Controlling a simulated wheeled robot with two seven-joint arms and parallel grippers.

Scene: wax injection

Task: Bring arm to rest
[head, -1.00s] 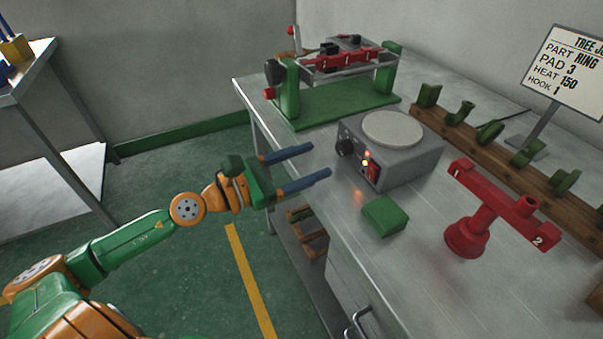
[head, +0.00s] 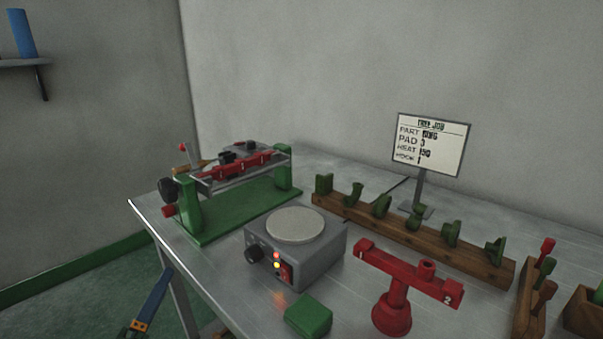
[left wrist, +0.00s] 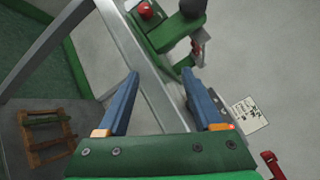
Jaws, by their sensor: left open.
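My left gripper shows only in part at the bottom left of the head view, as one blue finger (head: 151,303) beside the table's left edge. In the left wrist view my left gripper (left wrist: 160,74) has both blue fingers spread wide apart with nothing held between them. The metal table edge (left wrist: 148,75) passes behind the gap between the fingers. The rest of the left arm is out of the head view. My right gripper is in neither view.
The metal table (head: 180,262) carries a green-based clamp fixture (head: 240,215), a grey hot plate (head: 318,262), a green block (head: 309,316), a red stand (head: 392,315), a wooden rack (head: 480,265) of green parts and a sign (head: 431,145). Floor left of the table is clear.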

